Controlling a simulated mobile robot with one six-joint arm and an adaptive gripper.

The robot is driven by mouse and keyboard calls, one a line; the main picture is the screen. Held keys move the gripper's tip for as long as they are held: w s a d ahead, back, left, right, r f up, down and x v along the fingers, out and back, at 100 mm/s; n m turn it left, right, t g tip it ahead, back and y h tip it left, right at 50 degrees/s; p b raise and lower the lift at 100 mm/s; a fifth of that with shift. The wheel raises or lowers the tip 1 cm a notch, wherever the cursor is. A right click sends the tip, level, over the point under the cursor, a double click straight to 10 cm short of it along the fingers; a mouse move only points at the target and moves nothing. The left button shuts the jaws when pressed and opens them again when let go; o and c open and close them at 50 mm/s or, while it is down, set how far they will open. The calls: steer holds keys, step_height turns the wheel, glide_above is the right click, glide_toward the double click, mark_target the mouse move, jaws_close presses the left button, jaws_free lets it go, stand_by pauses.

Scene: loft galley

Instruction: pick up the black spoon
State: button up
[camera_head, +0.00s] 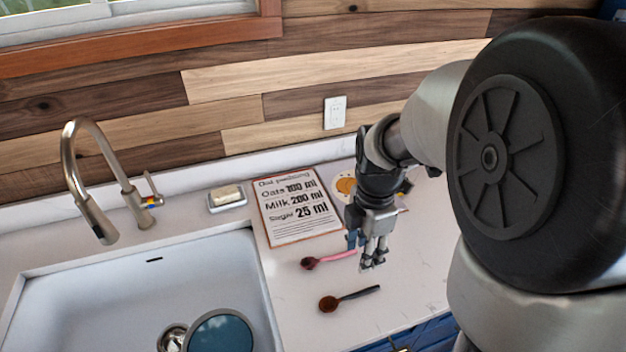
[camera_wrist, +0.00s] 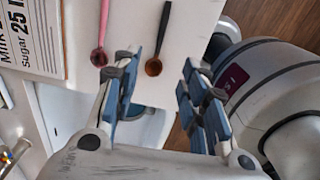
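The black spoon (camera_head: 360,295) lies on the white counter, right of the sink, with its brown-toned bowl to the left and its black handle pointing right. In the wrist view the black spoon (camera_wrist: 162,35) shows beyond and between my fingertips, handle toward the top. My gripper (camera_head: 373,262) points down above the counter, farther back than the black spoon and apart from it. In the wrist view my gripper (camera_wrist: 160,70) has its blue-padded fingers spread, with nothing held between them.
A pink spoon (camera_head: 335,257) lies just left of my gripper, behind the black spoon. A recipe board (camera_head: 298,217) and a soap dish (camera_head: 227,203) are farther back. The sink (camera_head: 100,290) with a blue round item (camera_head: 222,334) is at left. Counter right of the black spoon is clear.

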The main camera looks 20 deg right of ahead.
steer(key=b, duration=0.4)
glide_above(352, 296)
step_height(352, 296, down, 11)
steer(key=shift+s+d+f, duration=0.1)
steer(key=shift+d+f, duration=0.05)
steer(key=shift+f+b, duration=1.3)
steer(key=shift+f, duration=1.7)
steer(key=shift+r, duration=0.1)
jaws_close()
